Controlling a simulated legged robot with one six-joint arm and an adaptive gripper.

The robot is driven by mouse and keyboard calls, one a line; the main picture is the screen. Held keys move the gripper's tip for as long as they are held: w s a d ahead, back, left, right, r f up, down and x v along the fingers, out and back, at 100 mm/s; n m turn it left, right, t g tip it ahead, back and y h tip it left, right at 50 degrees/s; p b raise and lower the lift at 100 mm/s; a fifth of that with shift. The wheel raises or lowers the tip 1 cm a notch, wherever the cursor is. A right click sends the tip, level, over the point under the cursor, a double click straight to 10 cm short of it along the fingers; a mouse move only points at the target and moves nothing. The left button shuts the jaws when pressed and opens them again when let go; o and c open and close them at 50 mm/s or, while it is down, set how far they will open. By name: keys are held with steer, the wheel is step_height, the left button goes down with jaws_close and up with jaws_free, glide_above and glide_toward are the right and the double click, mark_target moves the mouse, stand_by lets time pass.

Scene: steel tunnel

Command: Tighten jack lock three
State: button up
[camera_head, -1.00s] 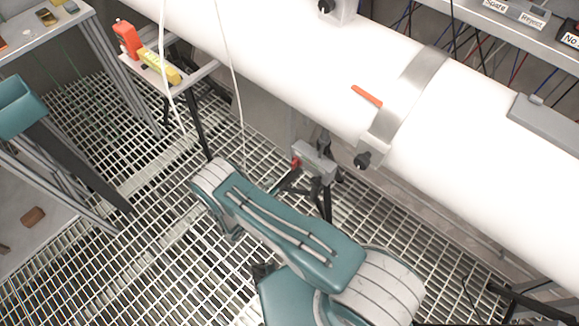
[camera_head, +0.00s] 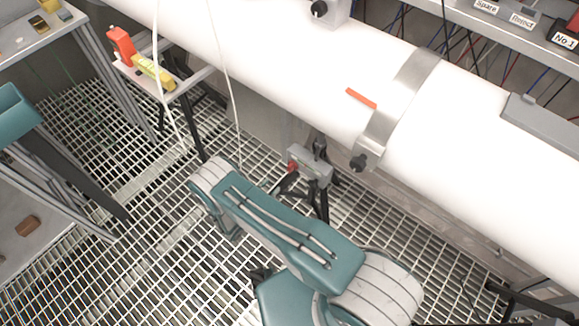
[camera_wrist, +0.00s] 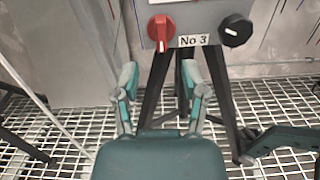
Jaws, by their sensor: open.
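The jack unit marked No 3 (camera_wrist: 194,41) fills the top of the wrist view. It is a grey box on dark legs with a red knob (camera_wrist: 160,32) at left and a black knob (camera_wrist: 236,31) at right. The red knob's handle points up and down. My gripper (camera_wrist: 158,84) is open and empty, its two fingers spread below the red knob and apart from it. In the head view the jack box (camera_head: 312,166) stands beside the white pipe, beyond my arm, with its red knob (camera_head: 292,167) on the left; my fingers are largely hidden there.
The white pipe (camera_head: 300,75) with a metal band (camera_head: 401,95) crosses above and behind the jack. A small stand with orange and yellow items (camera_head: 147,68) is at the upper left, near hanging white cables. The floor is open grating (camera_head: 140,240).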

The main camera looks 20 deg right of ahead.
mark_target(288, 168)
steer(key=x, duration=1)
steer(key=shift+w+d, duration=0.2)
steer(key=shift+d, duration=0.05)
jaws_close()
